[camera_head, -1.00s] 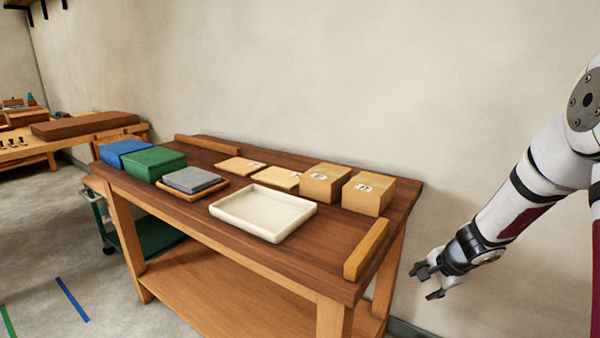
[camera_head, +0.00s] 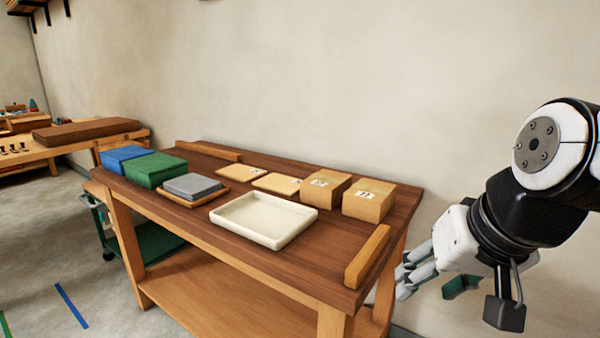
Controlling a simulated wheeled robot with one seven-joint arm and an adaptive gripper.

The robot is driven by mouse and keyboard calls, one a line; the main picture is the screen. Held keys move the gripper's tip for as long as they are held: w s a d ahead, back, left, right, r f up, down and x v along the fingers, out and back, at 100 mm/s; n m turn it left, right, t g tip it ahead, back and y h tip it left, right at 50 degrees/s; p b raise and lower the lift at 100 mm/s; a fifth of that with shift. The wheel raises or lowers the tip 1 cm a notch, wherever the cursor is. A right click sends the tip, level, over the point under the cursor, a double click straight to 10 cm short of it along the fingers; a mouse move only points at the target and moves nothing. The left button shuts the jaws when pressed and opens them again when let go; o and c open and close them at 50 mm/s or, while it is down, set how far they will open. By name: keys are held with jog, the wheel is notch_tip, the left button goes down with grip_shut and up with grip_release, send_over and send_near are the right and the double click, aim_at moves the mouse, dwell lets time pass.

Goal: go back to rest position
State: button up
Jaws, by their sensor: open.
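My gripper (camera_head: 482,300) hangs at the right of the head view, to the right of the workbench and apart from it.
On the bench are a cream tray (camera_head: 228,222), two cardboard boxes (camera_head: 325,189) (camera_head: 368,201), blue (camera_head: 125,159) and green bins (camera_head: 155,170), grey stacked pieces (camera_head: 192,186) and flat tan pieces (camera_head: 277,184). A wooden strip (camera_head: 367,257) edges the bench's right end. Plain wall lies behind.

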jog(key=s+d+n+h, duration=0.1)
jog(key=s+d+n, duration=0.1)
jog(key=s, duration=0.5)
jog(key=s+f+g+b, duration=0.5)
jog(key=s+f+b, duration=0.55)
jog(key=f, duration=0.35)
notch_tip(320, 180, up, 30)
jog(key=t+p, duration=0.3)
jog(key=p, duration=2.6)
jog(key=shift+s+r+t, duration=0.15)
jog(key=shift+s+t, duration=0.05)
jog(key=shift+t, duration=0.2)
